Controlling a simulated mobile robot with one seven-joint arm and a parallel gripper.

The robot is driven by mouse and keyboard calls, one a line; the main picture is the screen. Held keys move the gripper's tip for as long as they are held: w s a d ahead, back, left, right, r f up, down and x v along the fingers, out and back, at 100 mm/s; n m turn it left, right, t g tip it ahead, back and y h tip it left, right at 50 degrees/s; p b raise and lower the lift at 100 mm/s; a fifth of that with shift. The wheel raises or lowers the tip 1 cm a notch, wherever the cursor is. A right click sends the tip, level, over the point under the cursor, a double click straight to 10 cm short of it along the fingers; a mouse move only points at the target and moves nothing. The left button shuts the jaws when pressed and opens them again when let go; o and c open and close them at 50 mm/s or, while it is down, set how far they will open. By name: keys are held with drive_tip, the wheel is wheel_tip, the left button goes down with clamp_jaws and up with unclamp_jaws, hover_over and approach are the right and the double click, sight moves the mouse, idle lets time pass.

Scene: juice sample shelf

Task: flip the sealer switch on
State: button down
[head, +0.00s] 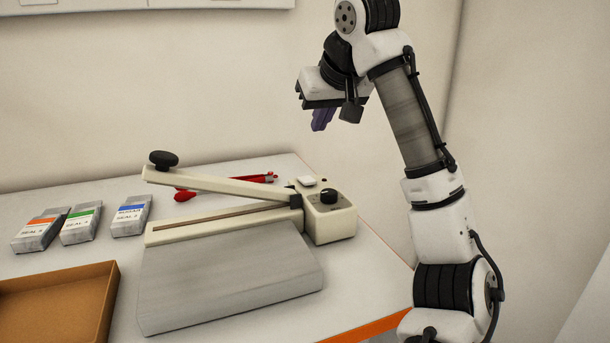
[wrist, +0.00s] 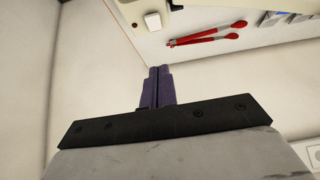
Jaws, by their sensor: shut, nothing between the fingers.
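The sealer (head: 225,210) stands on the white table in the head view, its long cream arm raised at the left end with a black knob. Its control box (head: 331,222) at the right end carries a black dial (head: 329,196) and a pale switch (head: 306,181) on top. The switch also shows at the top of the wrist view (wrist: 152,21); whether it is on or off I cannot tell. My gripper (head: 320,121) hangs above and behind the control box, apart from it. Its purple fingers (wrist: 160,84) are shut together and empty.
Red-handled tongs (head: 228,184) lie behind the sealer. Several grey packs (head: 81,225) with coloured labels stand at the left, and an open brown box (head: 112,308) is in the front left corner. A wall rises close behind and right of the table.

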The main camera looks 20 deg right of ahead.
drive_tip(key=shift+s+d, duration=0.3)
hover_over(308, 179)
drive_tip(key=s, duration=0.2)
wheel_tip(308, 179, down, 8)
drive_tip(key=shift+s+d+f, duration=0.1)
drive_tip(key=shift+s+f, duration=0.1)
drive_tip(key=shift+f, duration=1.05)
drive_tip(key=shift+s+f, duration=0.1)
drive_tip(key=shift+f, duration=0.65)
